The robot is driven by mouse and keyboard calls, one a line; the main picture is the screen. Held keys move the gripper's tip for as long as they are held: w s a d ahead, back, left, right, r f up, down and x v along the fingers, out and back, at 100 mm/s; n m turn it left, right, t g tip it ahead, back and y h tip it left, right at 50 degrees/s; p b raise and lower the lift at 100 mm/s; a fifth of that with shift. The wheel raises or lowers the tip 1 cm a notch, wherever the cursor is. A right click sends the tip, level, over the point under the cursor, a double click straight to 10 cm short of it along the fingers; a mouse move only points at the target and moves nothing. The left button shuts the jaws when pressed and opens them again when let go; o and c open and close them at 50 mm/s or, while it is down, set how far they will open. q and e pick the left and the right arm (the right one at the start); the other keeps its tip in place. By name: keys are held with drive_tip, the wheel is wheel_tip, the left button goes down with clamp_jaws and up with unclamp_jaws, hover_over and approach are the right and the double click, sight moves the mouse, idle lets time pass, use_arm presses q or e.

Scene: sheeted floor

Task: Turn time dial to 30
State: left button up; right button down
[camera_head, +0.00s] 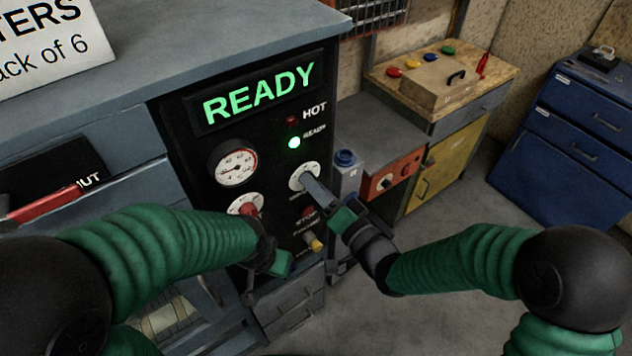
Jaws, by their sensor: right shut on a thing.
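A black control panel (265,140) shows a lit green "READY" display (259,93). A dial with a white face (297,172) sits below the lit green lamp. My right gripper (314,188) reaches it from the lower right and is shut on its knob, covering much of it. The dial's numbers and setting are too small to read. A second white-faced dial with a red knob (248,209) sits lower left, partly behind my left arm. My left gripper (274,265) is low in front of the panel, apart from the right one. Its fingers are mostly hidden.
A round gauge (234,167), an unlit red lamp (290,120) and a yellowish button (314,243) share the panel. A workbench (510,75) with a wooden box (438,81) and a blue cabinet (567,135) stand right. Floor is clear between.

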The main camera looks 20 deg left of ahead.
drive_tip(key=shift+w+d+m, duration=0.1)
drive_tip(key=shift+m, duration=0.6)
drive_tip(key=shift+p, duration=0.3)
drive_tip(key=c, duration=1.5)
unclamp_jaws()
drive_tip(key=o, duration=0.4)
drive_tip(key=shift+w+f, duration=0.1)
drive_tip(key=shift+o, duration=0.2)
